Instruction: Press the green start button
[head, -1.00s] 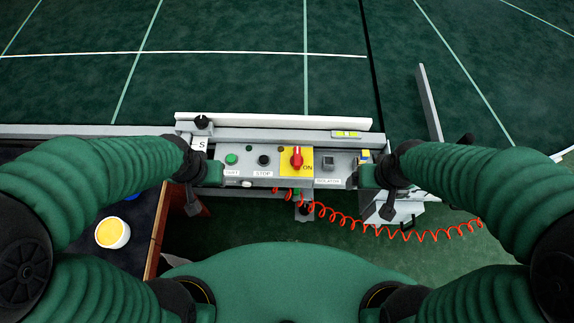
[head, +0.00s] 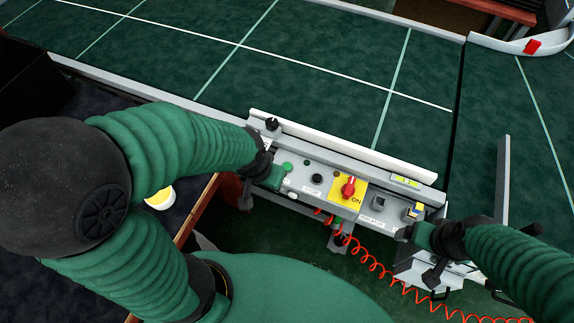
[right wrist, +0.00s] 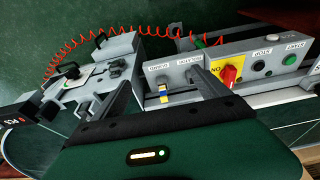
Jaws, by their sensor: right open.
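The green start button (head: 287,166) is at the left end of the grey control panel (head: 318,206). It also shows in the right wrist view (right wrist: 289,60), where nothing covers it. My left gripper (head: 273,176) is beside it, over the panel's left end, and hides part of the label. Whether it touches the button and how its fingers stand cannot be made out. My right gripper is at the panel's right end in the head view (head: 412,234). In the right wrist view (right wrist: 160,72) its two fingers are apart with nothing between them.
Right of the start button are the black STOP button (head: 317,178) and a red switch (head: 349,187) on a yellow plate. A coiled red cable (head: 372,265) hangs below the panel. A yellow-topped cup (head: 160,197) is at left.

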